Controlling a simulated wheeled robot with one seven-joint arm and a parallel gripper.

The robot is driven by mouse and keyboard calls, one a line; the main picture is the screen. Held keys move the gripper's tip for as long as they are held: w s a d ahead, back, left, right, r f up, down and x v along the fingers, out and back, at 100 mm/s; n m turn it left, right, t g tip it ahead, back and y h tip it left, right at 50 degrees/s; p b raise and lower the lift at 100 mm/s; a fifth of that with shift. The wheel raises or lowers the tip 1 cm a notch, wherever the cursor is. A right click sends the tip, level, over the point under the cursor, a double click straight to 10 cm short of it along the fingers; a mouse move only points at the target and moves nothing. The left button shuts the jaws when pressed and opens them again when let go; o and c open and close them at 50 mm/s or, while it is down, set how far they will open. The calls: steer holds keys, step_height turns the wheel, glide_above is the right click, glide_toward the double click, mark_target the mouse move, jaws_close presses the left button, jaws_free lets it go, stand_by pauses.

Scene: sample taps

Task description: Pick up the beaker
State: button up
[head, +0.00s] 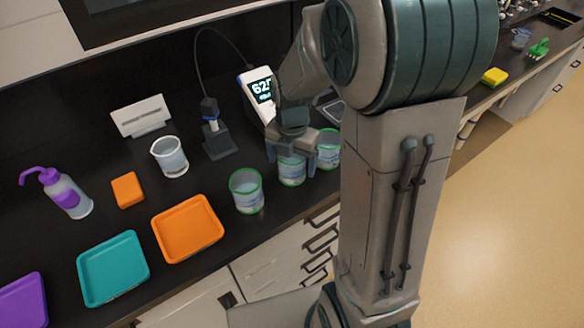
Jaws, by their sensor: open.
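A green-rimmed beaker (291,171) stands on the dark counter at the centre of the head view. My gripper (290,156) is open and points down over its top, with a finger to each side. The fingers hide part of its rim, and I cannot tell whether they touch it. A second green-rimmed beaker (246,192) stands to the left, nearer the counter's front edge. A third green-rimmed beaker (328,149) stands to the right, partly behind my arm. A beaker with a pale rim (170,158) stands farther left.
A display device (258,90) and a dark stand with a probe (217,140) are behind the beakers. Drawer handles line the front below the counter edge.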

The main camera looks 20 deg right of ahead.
steer(key=shift+f, duration=0.8)
steer(key=c, duration=1.1)
steer(key=shift+r, duration=0.25)
